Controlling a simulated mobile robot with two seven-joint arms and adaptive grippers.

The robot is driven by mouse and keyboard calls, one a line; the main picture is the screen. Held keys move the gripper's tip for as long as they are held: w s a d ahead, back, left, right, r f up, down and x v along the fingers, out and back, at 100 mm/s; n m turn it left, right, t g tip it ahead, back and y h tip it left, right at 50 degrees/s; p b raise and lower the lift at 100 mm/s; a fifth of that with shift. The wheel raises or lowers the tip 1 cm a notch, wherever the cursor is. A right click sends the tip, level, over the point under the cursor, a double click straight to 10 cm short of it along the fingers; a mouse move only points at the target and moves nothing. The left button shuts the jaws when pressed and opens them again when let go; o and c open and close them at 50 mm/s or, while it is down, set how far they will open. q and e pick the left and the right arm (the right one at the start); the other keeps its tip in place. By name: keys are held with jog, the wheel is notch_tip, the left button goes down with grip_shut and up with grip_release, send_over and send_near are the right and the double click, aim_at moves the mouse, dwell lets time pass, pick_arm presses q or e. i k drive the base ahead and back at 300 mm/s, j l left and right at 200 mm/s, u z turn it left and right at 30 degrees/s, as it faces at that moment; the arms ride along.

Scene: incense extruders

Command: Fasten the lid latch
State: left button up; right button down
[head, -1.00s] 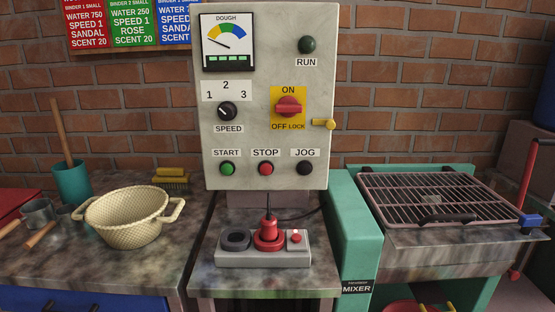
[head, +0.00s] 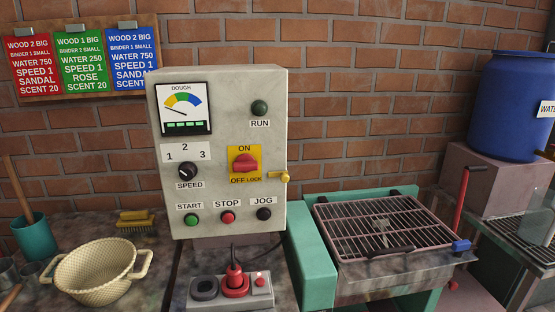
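The mixer (head: 311,262) has a green body at the right of the control cabinet. Its barred lid (head: 378,228) lies flat over the tub, with a black handle (head: 389,252) on its front edge. A blue piece (head: 461,246), which looks like the latch, sits at the lid's front right corner, below a red lever (head: 460,201) that stands up at a tilt. I cannot tell whether the blue piece is engaged. Neither of my grippers shows in the head view.
The grey control cabinet (head: 217,224) stands left of the mixer, with a red switch (head: 245,163) on it. A power strip (head: 260,296) with a red plug is below. A cream basket (head: 96,274) is on the left counter. A blue barrel (head: 514,105) stands at the back right.

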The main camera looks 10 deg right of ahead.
aim_at(459, 247)
jog(key=j+z, duration=0.1)
jog(key=z, duration=0.3)
jog(key=k+z, duration=0.1)
jog(key=z, duration=0.35)
jog(key=k+z, duration=0.1)
jog(key=z, duration=0.3)
jog(key=j+z, duration=0.1)
jog(key=z, duration=0.35)
jog(key=k+l, duration=0.05)
